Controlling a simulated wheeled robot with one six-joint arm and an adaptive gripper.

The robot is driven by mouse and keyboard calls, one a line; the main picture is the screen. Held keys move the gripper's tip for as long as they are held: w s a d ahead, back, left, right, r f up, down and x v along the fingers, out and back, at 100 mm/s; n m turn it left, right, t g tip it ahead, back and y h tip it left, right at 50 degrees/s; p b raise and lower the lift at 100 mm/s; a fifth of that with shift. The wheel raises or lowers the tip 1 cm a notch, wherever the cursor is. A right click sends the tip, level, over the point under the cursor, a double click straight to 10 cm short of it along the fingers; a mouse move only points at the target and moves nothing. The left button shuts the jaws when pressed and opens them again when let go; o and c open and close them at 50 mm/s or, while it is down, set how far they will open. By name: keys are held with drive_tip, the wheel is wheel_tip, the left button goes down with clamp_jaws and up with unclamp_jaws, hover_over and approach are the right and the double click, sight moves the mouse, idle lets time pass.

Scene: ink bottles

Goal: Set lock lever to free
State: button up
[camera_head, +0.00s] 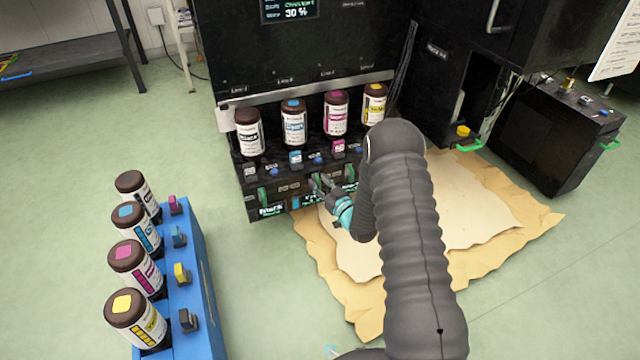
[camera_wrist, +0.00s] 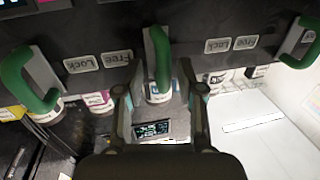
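Green lock levers stick out from the front of the black machine. In the wrist view one is in the middle (camera_wrist: 160,62), one at the left (camera_wrist: 30,80) and one at the right (camera_wrist: 302,45). Paired "Lock" and "Free" labels (camera_wrist: 100,61) show upside down between them. My gripper (camera_wrist: 156,88) is open, its fingers on either side of the middle lever, with a gap visible; contact is not clear. In the head view my gripper (camera_head: 324,184) is low at the machine's front, partly covering that lever. Another green lever (camera_head: 262,196) stands to its left.
Several ink bottles (camera_head: 294,122) stand on the machine's ledge above the levers. A blue rack (camera_head: 205,290) with more bottles stands at the left. Brown sheets (camera_head: 500,215) lie on the floor. A black cabinet (camera_head: 560,140) is at the right.

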drive_tip(key=v, duration=1.2)
